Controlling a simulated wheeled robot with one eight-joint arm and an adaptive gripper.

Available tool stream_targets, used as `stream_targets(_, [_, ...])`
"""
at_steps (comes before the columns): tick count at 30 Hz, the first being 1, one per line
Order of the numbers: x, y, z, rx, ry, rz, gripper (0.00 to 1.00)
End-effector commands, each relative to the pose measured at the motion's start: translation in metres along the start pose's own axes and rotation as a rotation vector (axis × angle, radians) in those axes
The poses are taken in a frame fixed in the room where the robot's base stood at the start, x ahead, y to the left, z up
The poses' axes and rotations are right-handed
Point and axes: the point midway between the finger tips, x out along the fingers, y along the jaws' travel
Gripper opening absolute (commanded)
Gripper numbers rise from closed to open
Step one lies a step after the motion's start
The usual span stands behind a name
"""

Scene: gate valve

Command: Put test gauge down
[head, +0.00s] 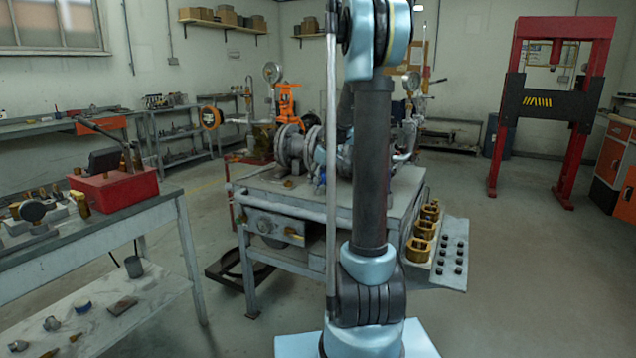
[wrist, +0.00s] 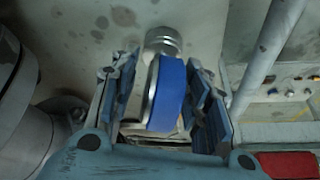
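The test gauge (wrist: 170,95), with a blue rim band and a metal threaded fitting (wrist: 162,40) at its top, sits edge-on between the fingers of my gripper (wrist: 165,105) in the wrist view. The fingers stand on both sides of it and appear closed on it. Its dial face is turned away from view. Behind it is a pale, stained surface; I cannot tell how far below it lies. In the head view my arm hides most of the gripper and I cannot make out the held gauge.
A steel table (head: 407,192) carries grey flanged pipework (head: 290,148) and an orange valve part (head: 288,100). A left bench (head: 150,205) holds a red box (head: 118,187) and small parts. A rack with brass blocks (head: 420,245) is at the table's right. Open floor (head: 530,260) lies at right.

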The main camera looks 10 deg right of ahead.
Motion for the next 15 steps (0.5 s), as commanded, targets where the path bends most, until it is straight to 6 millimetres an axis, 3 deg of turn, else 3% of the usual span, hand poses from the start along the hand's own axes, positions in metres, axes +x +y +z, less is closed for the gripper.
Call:
stream_targets(8, [-0.008,0.000,0.000,0.001,0.000,0.000,0.43])
stream_targets(15, [-0.046,0.000,0.000,0.000,0.000,0.000,0.43])
